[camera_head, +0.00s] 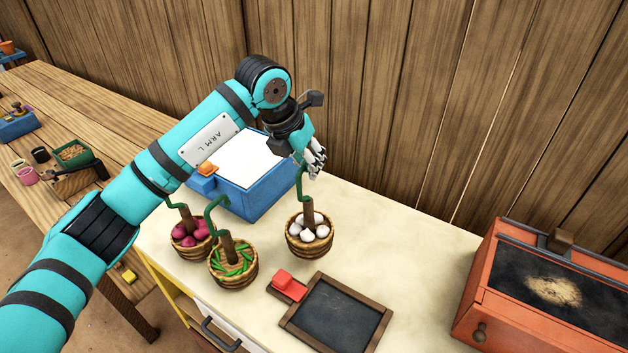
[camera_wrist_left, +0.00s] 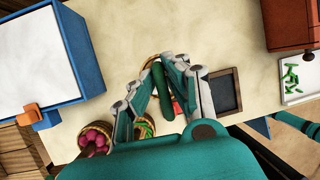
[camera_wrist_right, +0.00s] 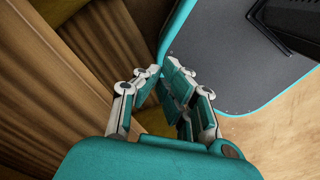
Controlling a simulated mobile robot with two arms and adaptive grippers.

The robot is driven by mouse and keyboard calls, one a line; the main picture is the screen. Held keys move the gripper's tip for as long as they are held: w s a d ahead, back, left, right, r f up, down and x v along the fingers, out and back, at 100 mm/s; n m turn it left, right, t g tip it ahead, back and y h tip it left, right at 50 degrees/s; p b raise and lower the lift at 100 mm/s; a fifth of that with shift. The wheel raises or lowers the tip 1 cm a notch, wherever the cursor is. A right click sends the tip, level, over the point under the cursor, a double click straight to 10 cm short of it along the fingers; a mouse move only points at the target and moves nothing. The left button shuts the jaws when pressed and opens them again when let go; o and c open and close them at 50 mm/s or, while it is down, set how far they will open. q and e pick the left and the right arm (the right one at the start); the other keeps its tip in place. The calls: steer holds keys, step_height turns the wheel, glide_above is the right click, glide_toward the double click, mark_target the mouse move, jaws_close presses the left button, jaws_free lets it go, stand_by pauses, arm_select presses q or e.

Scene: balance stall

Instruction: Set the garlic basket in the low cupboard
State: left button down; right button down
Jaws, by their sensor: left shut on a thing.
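The garlic basket (camera_head: 294,236) is a round woven basket of white bulbs with a brown post and a green hooked handle (camera_head: 300,184). My left gripper (camera_head: 314,166) is shut on the top of that handle, above the basket. The left wrist view shows the handle (camera_wrist_left: 160,88) between the fingers, which mostly hide the basket. I cannot tell whether the basket touches the counter. My right gripper (camera_wrist_right: 162,82) shows only in its wrist view, its fingers together and empty. A yellow-framed front (camera_head: 172,290) shows below the counter's left edge; I cannot make out the low cupboard's inside.
Baskets of purple bulbs (camera_head: 186,243) and green pods (camera_head: 222,281) stand left of the garlic basket on the cream counter (camera_head: 405,240). A blue box (camera_head: 262,195) stands behind. A red block (camera_head: 284,280), framed slate (camera_head: 336,316) and orange chest (camera_head: 478,300) are in front and right.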

mark_target(308, 209)
arm_select(q)
steer(key=shift+f, duration=0.35)
step_height(308, 209, down, 3)
steer(key=shift+w+f+p, duration=0.1)
steer(key=shift+f+p, duration=0.05)
steer(key=shift+p, duration=0.4)
arm_select(e)
steer(key=shift+w+d+r, duration=0.4)
steer(key=shift+w+r, duration=0.25)
steer(key=shift+w, duration=0.15)
arm_select(q)
steer(key=c, duration=1.4)
jaws_free()
steer(key=shift+d, duration=0.1)
steer(key=shift+o, duration=0.2)
arm_select(e)
steer(key=shift+s, duration=0.15)
